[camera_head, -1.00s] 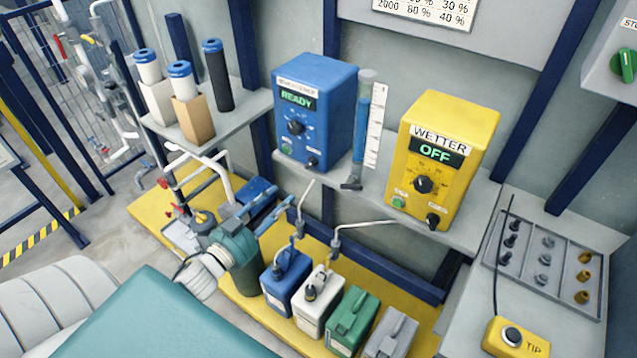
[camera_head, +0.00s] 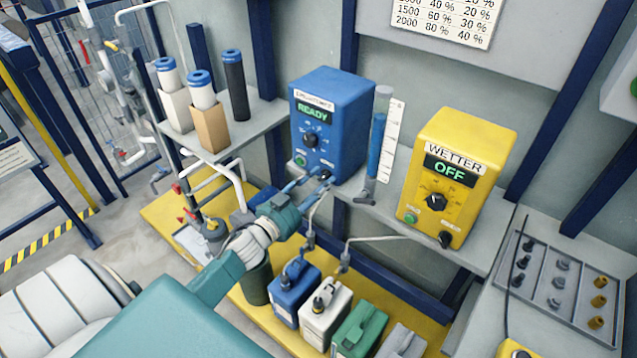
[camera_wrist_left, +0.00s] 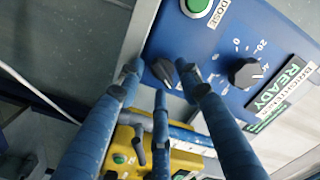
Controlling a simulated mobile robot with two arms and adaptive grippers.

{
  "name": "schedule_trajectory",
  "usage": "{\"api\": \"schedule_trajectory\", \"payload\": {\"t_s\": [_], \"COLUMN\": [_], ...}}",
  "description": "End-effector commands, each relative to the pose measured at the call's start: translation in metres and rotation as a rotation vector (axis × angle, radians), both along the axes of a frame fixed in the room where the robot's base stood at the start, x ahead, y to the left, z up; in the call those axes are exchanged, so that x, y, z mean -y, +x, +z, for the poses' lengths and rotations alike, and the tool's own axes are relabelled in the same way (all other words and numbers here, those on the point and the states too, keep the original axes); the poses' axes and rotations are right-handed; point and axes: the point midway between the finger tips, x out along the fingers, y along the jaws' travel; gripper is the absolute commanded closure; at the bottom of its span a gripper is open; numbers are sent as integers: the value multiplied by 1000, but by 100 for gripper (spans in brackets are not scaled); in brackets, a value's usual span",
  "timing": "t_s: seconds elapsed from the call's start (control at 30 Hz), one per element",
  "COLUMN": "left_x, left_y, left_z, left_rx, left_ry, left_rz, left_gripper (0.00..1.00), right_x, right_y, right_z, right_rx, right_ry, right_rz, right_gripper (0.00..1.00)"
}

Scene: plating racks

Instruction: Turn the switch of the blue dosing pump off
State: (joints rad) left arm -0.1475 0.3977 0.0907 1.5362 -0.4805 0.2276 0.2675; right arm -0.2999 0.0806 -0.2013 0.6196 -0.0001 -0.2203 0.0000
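The blue dosing pump (camera_head: 335,115) stands on the wall shelf, its display lit green with READY. Its black switch (camera_wrist_left: 163,72) sits low on the front panel in the left wrist view, at the far corner from the dial (camera_wrist_left: 245,72). A green DOSE button (camera_wrist_left: 196,6) is also on that panel. My left gripper (camera_head: 316,179) is at the pump's lower front edge. In the left wrist view its blue fingers stand apart around the switch, very near it; I cannot tell whether they touch it. My right gripper is not in view.
The yellow wetter pump (camera_head: 462,170), showing OFF, stands right of the blue pump. A sight tube (camera_head: 376,140) stands between them. Several canisters (camera_head: 295,285) with hoses stand below the shelf. Filter cartridges (camera_head: 205,95) stand on the shelf to the left.

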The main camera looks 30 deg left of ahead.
Motion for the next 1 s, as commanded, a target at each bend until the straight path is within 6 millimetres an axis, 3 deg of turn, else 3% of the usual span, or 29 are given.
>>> {"api": "schedule_trajectory", "payload": {"t_s": [0.17, 0.37, 0.73, 1.0], "left_x": [0, 0, 0, 1], "left_y": [0, 0, -1, -1], "left_z": [-1, -1, 0, 2], "left_rx": [-1, -1, -4, -19], "left_ry": [0, 0, -36, -194], "left_rz": [1, 0, 0, 0], "left_gripper": [65, 100, 100, 100], "right_x": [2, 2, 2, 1], "right_y": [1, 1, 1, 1], "right_z": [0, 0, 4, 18], "right_rx": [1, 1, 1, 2], "right_ry": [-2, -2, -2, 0], "right_rz": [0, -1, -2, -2], "right_gripper": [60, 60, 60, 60]}}
